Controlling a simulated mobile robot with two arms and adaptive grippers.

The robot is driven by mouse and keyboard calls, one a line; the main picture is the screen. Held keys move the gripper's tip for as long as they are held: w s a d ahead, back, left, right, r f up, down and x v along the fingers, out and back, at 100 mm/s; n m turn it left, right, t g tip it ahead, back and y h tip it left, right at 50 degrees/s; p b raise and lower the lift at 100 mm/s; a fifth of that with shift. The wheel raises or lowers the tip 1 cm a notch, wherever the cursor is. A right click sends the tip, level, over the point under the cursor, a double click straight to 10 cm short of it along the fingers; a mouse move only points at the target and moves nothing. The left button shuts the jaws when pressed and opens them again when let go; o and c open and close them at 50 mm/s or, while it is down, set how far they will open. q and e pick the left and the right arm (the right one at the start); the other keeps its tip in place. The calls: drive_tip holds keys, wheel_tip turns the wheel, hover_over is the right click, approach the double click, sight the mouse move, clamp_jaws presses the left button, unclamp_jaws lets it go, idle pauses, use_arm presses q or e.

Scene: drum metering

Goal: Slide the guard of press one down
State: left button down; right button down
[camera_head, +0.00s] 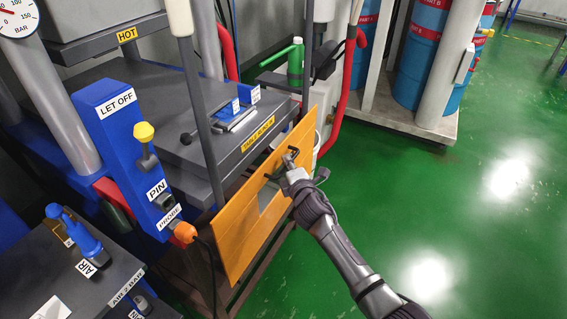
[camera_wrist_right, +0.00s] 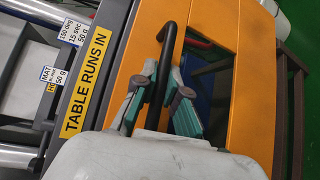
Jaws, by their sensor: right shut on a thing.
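The guard (camera_head: 235,237) of the press is an orange panel with a window cut in it. It stands at the front of the press, between two grey upright rails (camera_head: 203,130), with much of it below the table edge. My right gripper (camera_head: 290,160) is at the black bar handle on the guard's face. In the right wrist view the handle (camera_wrist_right: 164,70) runs between the two teal-padded fingers (camera_wrist_right: 160,108), which are shut on it. The orange guard (camera_wrist_right: 258,90) lies behind them. My left gripper is not in view.
The dark press table (camera_head: 165,100) carries a "TABLE RUNS IN" label, also in the wrist view (camera_wrist_right: 83,85). A blue "LET OFF" post (camera_head: 120,125) with a yellow knob stands left of the guard. A red pipe (camera_head: 345,95) is behind. Green floor (camera_head: 440,210) at right is clear.

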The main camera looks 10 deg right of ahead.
drive_tip(key=shift+s+f, duration=0.15)
drive_tip(key=shift+f, duration=0.35)
drive_tip(key=c, duration=1.6)
unclamp_jaws()
drive_tip(key=o, duration=0.4)
drive_tip(key=shift+r, duration=0.2)
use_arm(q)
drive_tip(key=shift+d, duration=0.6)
use_arm(e)
drive_tip(key=s+d+r, duration=0.1)
drive_tip(key=s, duration=1)
drive_tip(key=shift+s+d+r, duration=0.3)
drive_tip(key=shift+d, duration=0.1)
